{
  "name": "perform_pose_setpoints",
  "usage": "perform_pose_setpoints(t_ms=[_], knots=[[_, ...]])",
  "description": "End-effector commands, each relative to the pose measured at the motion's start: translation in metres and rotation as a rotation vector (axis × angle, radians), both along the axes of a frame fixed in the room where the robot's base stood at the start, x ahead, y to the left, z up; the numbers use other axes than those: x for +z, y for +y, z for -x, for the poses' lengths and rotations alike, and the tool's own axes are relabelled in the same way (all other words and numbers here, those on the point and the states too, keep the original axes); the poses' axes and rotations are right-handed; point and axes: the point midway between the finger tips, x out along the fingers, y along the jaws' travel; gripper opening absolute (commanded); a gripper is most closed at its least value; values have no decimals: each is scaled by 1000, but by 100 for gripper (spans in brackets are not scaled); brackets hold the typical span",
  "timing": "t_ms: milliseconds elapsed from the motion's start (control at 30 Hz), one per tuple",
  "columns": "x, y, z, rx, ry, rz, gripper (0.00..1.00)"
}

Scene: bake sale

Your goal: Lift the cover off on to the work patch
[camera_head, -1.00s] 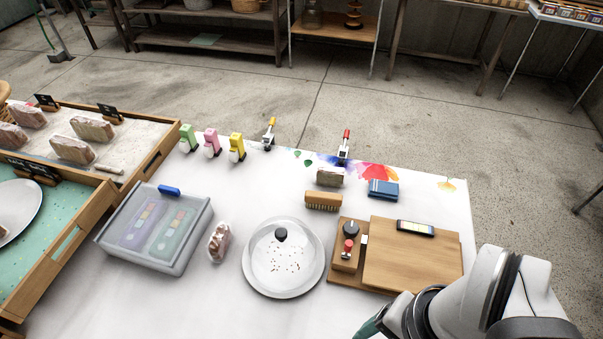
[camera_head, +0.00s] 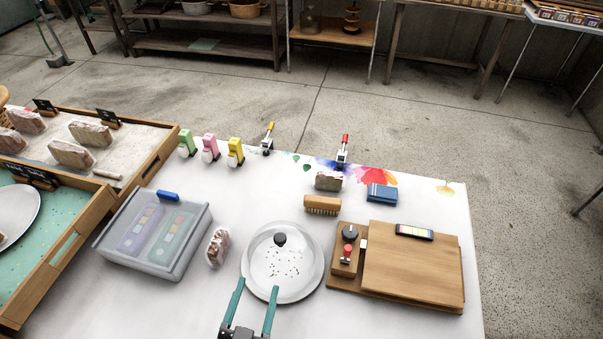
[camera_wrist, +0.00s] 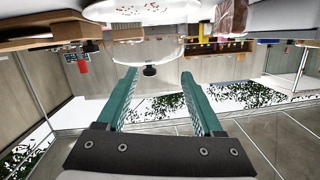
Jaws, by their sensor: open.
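A clear domed cover (camera_head: 262,258) with a black knob (camera_head: 280,239) sits on a round white plate (camera_head: 283,298). Dark crumbs show through it. The cover (camera_wrist: 150,52) and its knob (camera_wrist: 150,71) also show in the wrist view, which looks upside down. My gripper (camera_head: 256,284) has two teal fingers, spread apart and empty, at the near side of the plate. In the wrist view the knob appears between and beyond the fingertips of my gripper (camera_wrist: 158,75). I cannot tell which part of the table is the work patch.
A wooden board (camera_head: 412,268) with a small knob-and-lever block (camera_head: 346,255) stands right of the plate. A wrapped loaf (camera_head: 218,247) and a grey lidded box (camera_head: 152,237) stand left. A brush (camera_head: 322,205) lies behind. White table is bare at front right and front left.

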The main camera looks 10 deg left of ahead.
Motion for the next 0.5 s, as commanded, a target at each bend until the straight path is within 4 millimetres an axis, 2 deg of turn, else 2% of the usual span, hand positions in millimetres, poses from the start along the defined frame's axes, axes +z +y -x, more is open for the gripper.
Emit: perform_pose_setpoints(t_ms=[67, 167, 267, 400, 500], knots=[[7, -18, 3, 0, -118, 94, 68], [14, -27, 0, -4, -194, 151, 68], [15, -27, -23, -11, -201, 155, 68], [15, -24, -64, -12, -199, 154, 68], [15, -21, -85, -8, -199, 153, 68]])
